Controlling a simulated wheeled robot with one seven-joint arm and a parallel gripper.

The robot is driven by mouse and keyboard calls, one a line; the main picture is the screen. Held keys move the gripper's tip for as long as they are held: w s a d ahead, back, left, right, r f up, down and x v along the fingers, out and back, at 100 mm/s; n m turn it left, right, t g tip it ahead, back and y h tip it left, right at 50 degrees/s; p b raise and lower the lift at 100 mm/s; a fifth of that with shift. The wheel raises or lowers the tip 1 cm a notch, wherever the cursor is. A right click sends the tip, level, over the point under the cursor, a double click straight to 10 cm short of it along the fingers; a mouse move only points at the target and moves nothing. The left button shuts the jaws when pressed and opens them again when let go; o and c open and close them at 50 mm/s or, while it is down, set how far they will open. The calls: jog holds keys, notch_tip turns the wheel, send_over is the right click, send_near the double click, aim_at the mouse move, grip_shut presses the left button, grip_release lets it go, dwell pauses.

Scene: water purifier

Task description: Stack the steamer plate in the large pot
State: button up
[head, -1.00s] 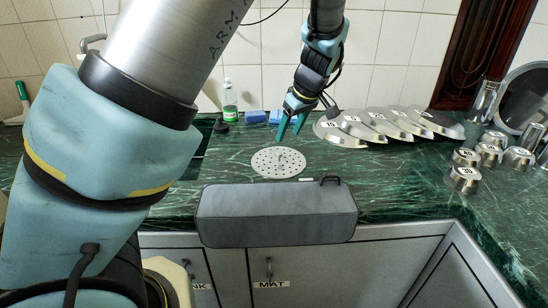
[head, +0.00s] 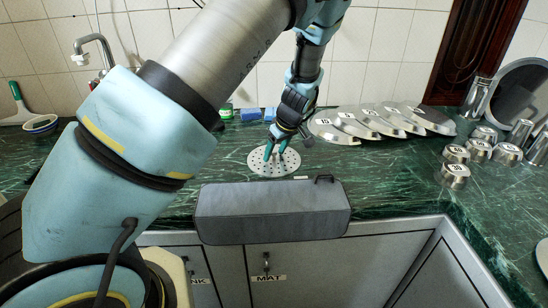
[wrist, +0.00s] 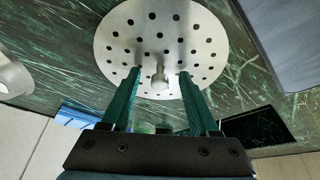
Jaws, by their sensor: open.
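The steamer plate (head: 260,168) is a round, perforated metal disc lying flat on the green marble counter. In the wrist view the plate (wrist: 203,40) has a small central knob (wrist: 159,78). My gripper (head: 275,153) is open and empty above the plate. In the wrist view its two green fingers (wrist: 157,75) reach toward the plate, one on each side of the knob. I cannot tell whether they touch it. The large pot is not clearly visible in either view.
A grey box-like case (head: 272,213) lies at the counter's front edge, just in front of the plate. A row of numbered metal lids (head: 345,124) leans at the back right. Several numbered metal cups (head: 455,175) stand at the right. A tap (head: 92,47) is at the back left.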

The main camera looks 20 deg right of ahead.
jog(key=shift+c, duration=0.2)
grip_shut()
dwell(0.5)
